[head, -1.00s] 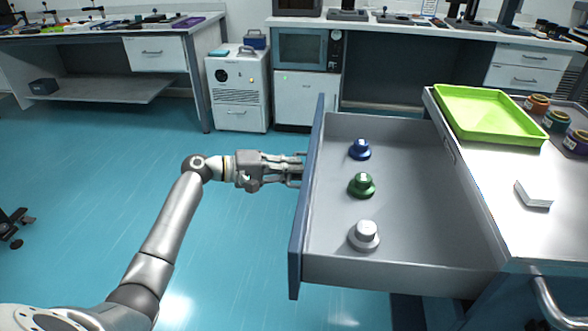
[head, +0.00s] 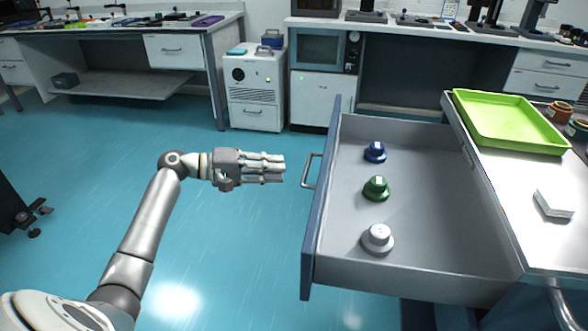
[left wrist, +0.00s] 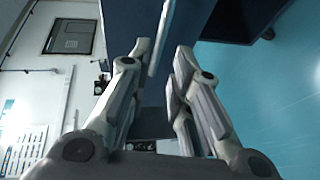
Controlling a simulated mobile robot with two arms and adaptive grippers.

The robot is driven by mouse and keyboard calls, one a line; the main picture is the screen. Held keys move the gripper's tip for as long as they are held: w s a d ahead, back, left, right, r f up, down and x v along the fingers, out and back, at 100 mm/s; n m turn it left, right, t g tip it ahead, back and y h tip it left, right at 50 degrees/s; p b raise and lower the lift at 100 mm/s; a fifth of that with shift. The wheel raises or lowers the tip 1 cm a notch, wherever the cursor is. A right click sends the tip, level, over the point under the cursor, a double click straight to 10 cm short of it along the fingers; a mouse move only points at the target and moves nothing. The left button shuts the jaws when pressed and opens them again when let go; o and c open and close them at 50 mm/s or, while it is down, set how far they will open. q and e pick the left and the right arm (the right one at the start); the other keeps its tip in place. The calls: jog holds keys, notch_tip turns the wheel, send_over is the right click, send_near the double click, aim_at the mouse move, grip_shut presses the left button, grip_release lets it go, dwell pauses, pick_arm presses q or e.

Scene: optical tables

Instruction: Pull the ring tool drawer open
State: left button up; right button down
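The drawer (head: 440,255) stands pulled far out from under the right-hand bench, with a blue front panel (head: 325,200) and a metal bar handle (head: 309,171) on its outer face. Inside it are a blue ring tool (head: 375,152), a green one (head: 376,188) and a grey-white one (head: 377,239). My left gripper (head: 276,168) is left of the handle, apart from it and empty. Its fingers also show in the left wrist view (left wrist: 160,85), spread with a gap between them. My right gripper is not in view.
A green tray (head: 515,145), a white block (head: 553,204) and small jars (head: 559,111) are on the right bench top (head: 530,245). Blue floor (head: 240,260) left of the drawer is clear. Other benches and a white cabinet (head: 255,95) stand at the back.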

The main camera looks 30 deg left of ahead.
pick_arm(q)
jog(key=shift+v, duration=1.7)
